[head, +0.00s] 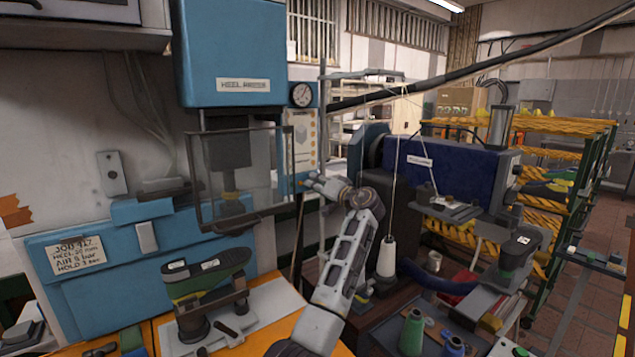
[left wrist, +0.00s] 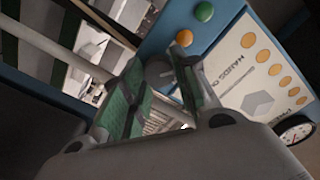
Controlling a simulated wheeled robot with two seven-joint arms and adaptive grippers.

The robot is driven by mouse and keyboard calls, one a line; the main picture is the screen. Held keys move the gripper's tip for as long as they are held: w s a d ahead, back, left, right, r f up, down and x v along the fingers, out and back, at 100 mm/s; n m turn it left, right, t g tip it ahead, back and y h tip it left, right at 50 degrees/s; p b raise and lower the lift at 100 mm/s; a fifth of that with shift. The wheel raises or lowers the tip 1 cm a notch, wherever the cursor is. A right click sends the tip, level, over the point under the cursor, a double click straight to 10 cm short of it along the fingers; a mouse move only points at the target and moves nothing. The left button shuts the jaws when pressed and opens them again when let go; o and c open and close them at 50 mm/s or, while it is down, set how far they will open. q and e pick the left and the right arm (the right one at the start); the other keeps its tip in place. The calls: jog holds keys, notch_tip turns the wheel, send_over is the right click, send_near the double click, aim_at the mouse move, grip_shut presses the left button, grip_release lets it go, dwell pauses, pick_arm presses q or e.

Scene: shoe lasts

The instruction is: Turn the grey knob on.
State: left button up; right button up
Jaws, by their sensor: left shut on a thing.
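The grey knob (left wrist: 158,72) sits on the blue panel of the heel press. It shows in the left wrist view between the green-padded fingers of my left gripper (left wrist: 161,88). In the head view, my left gripper (head: 310,183) reaches the lower part of the press's side panel, its fingers pointing left. It is shut on the knob. The fingers hide much of the knob, so I cannot tell which way it is turned. My right gripper is in neither view.
Beside the knob are an orange button (left wrist: 184,37), a green button (left wrist: 204,11) and a printed card (left wrist: 262,70). A gauge (head: 302,95) is above. The clear guard (head: 240,180) hangs left of my gripper. A white thread cone (head: 387,257) stands right of my arm.

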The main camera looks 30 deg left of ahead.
pick_arm(q)
jog(key=m+p, duration=0.6)
jog(key=m, duration=0.2)
jog(key=shift+w+r+m, duration=0.1)
jog(key=shift+m, duration=0.2)
jog(key=shift+m+p, duration=0.5)
jog(key=shift+m, duration=0.3)
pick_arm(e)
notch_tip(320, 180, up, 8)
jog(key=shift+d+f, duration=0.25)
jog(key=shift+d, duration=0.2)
pick_arm(q)
jog(key=o, duration=1)
jog(key=shift+d+f, duration=0.1)
jog(key=shift+f, duration=0.1)
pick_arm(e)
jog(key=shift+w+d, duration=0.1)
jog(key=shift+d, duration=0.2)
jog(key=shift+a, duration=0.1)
